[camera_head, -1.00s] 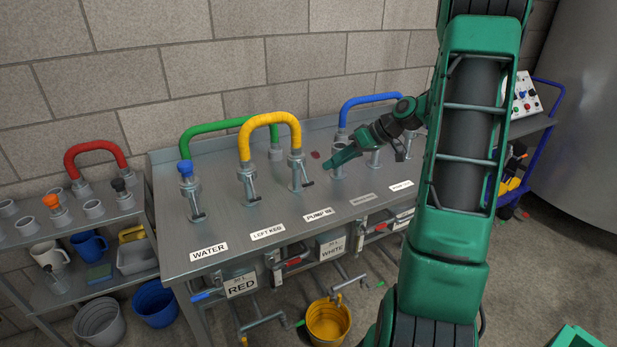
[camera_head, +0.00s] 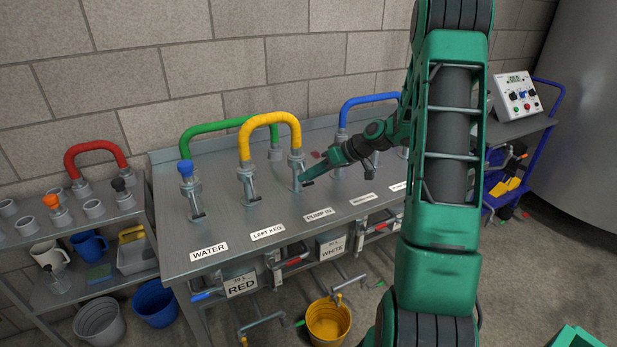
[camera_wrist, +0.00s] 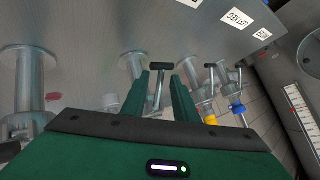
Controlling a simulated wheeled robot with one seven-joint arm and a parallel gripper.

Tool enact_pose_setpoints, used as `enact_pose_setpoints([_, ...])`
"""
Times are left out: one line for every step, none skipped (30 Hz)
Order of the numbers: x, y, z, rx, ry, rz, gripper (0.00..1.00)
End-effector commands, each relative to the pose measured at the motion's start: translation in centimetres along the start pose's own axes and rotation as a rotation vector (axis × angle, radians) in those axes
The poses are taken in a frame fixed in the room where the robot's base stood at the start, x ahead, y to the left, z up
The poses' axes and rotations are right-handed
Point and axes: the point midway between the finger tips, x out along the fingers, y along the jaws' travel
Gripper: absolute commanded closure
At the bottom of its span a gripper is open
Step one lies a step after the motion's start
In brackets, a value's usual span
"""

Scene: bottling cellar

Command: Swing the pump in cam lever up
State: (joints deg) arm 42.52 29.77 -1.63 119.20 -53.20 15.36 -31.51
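The pump in port (camera_head: 297,170) stands behind the PUMP IN label (camera_head: 319,214) on the steel bench. One end of the yellow hose (camera_head: 270,118) sits on it; the other end is on the LEFT KEG port (camera_head: 248,185). Its cam lever (camera_head: 308,184) has a dark handle and slants down toward the bench front. My gripper (camera_head: 304,178) is at this lever. In the wrist view, the lever's dark handle (camera_wrist: 160,66) and rod show between my two spread fingers (camera_wrist: 164,85). I cannot tell whether either finger touches it.
The blue-capped WATER port (camera_head: 187,185) is at the left. A green hose (camera_head: 215,126) arches behind, and a blue hose (camera_head: 370,98) is to the right. A yellow bucket (camera_head: 328,322) stands below. The bench strip by the labels is clear.

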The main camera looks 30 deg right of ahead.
Motion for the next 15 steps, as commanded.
enact_pose_setpoints([0.17, 0.00, 0.02, 0.000, 0.000, 0.000, 0.73])
enact_pose_setpoints([0.21, 0.01, 0.02, 0.000, 0.000, 0.000, 0.73])
enact_pose_setpoints([0.25, 0.01, 0.02, 0.000, 0.000, 0.000, 0.73])
enact_pose_setpoints([0.26, 0.02, 0.02, 0.000, 0.000, 0.000, 0.73])
enact_pose_setpoints([0.26, 0.02, 0.02, 0.000, 0.000, 0.000, 0.73])
enact_pose_setpoints([0.25, 0.02, 0.01, 0.000, 0.000, 0.000, 0.73])
enact_pose_setpoints([0.24, 0.02, 0.01, 0.000, 0.000, 0.000, 0.73])
enact_pose_setpoints([0.24, 0.02, 0.01, 0.000, 0.000, 0.000, 0.73])
enact_pose_setpoints([0.24, 0.02, 0.01, 0.000, 0.000, 0.000, 0.73])
enact_pose_setpoints([0.23, 0.02, 0.01, 0.000, 0.000, 0.000, 0.80])
enact_pose_setpoints([0.23, 0.02, 0.01, 0.000, 0.000, 0.000, 0.88])
enact_pose_setpoints([0.23, 0.02, 0.01, 0.000, 0.000, 0.000, 0.97])
enact_pose_setpoints([0.23, 0.02, 0.01, 0.000, 0.000, 0.000, 1.00])
enact_pose_setpoints([0.22, 0.02, 0.01, 0.000, 0.000, 0.000, 1.00])
enact_pose_setpoints([0.22, 0.03, 0.01, 0.000, 0.000, 0.000, 1.00])
